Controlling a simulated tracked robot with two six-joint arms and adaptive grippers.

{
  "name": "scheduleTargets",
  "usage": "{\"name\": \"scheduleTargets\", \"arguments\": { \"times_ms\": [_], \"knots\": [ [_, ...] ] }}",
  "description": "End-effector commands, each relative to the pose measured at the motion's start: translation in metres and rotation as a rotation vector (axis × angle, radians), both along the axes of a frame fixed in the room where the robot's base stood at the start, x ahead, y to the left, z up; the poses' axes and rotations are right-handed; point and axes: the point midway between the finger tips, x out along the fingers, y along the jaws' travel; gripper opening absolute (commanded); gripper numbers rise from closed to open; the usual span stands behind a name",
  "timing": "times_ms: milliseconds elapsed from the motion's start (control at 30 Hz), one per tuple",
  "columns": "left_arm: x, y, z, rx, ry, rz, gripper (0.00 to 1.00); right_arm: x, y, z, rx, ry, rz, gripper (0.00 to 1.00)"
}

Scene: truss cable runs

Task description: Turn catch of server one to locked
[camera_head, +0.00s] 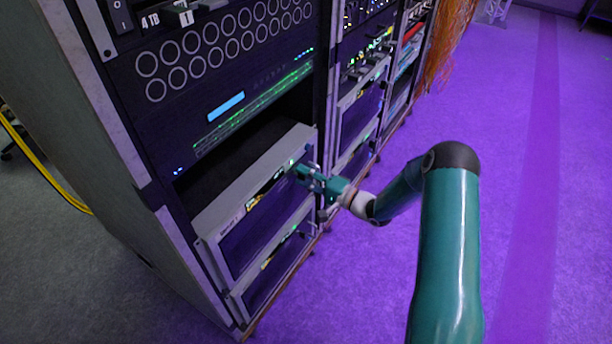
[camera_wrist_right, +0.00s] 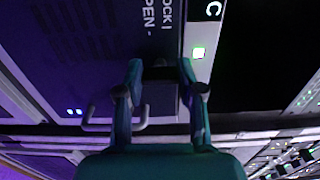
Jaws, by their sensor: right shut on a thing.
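A server (camera_head: 235,190) with a pale top sits in the lower part of the rack, below a dark gap. My right gripper (camera_head: 300,170) is at the right end of its front. In the right wrist view my right gripper (camera_wrist_right: 161,68) has its two fingers closed around a small dark catch (camera_wrist_right: 160,74) on the server's front. The lettering beside it reads partly "LOCK" and "OPEN". The fingers hide part of the catch, so its exact angle is hard to tell. My left gripper is not in view.
A second server (camera_head: 275,270) sits just below. A panel with rows of rings (camera_head: 220,45) is above. A wire handle (camera_wrist_right: 110,127) is near the fingers. More racks and orange cables (camera_head: 445,45) stand further back. The purple-lit floor at right is clear.

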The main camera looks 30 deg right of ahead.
Motion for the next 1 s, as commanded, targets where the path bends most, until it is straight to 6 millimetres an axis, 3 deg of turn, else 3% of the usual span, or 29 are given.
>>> {"name": "scheduleTargets", "arguments": {
  "times_ms": [367, 400, 533, 1000],
  "knots": [
    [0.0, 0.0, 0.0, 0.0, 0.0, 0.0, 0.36, 0.0, -0.006, -0.001, 0.002, 0.004, -0.016, 0.02],
    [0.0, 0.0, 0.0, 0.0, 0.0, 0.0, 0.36, 0.0, -0.006, -0.001, 0.002, 0.004, -0.017, 0.42],
    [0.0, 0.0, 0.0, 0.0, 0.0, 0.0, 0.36, 0.0, -0.005, -0.001, 0.004, 0.004, -0.013, 0.62],
    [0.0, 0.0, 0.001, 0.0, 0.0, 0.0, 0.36, -0.01, -0.007, -0.001, 0.003, 0.003, -0.007, 0.62]
  ]
}}
